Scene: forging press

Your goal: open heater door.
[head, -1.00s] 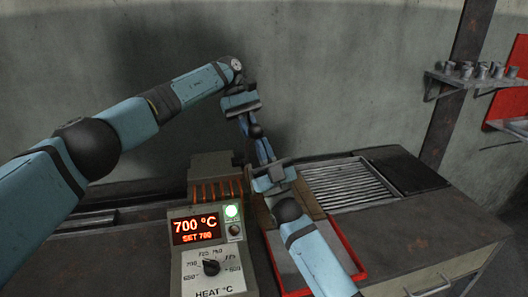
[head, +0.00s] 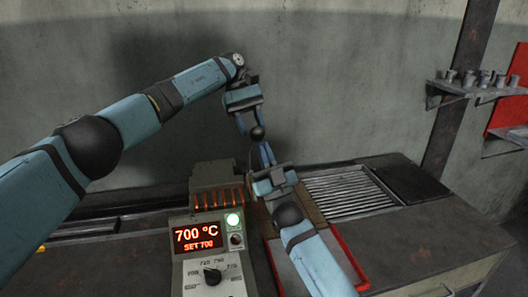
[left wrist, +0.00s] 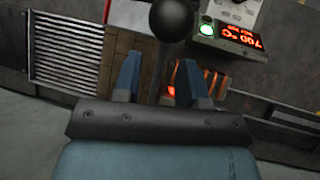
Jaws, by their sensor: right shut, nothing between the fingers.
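The heater's control box (head: 208,262) shows a lit 700 °C display (head: 198,236) and a green lamp. Behind it is a grey block with orange-brown fins (head: 218,197); an orange glow (left wrist: 171,90) shows there in the left wrist view. My left gripper (head: 249,133) points down, its fingers (left wrist: 158,70) open and apart. My arms hide much of the heater's opening and door.
A slatted grate (head: 350,190) and a dark plate (head: 410,180) lie on the bench to the right. A red-rimmed tray (head: 352,262) is partly under my right arm. A wall shelf (head: 470,88) holds several small grey pieces. The bench's right front is clear.

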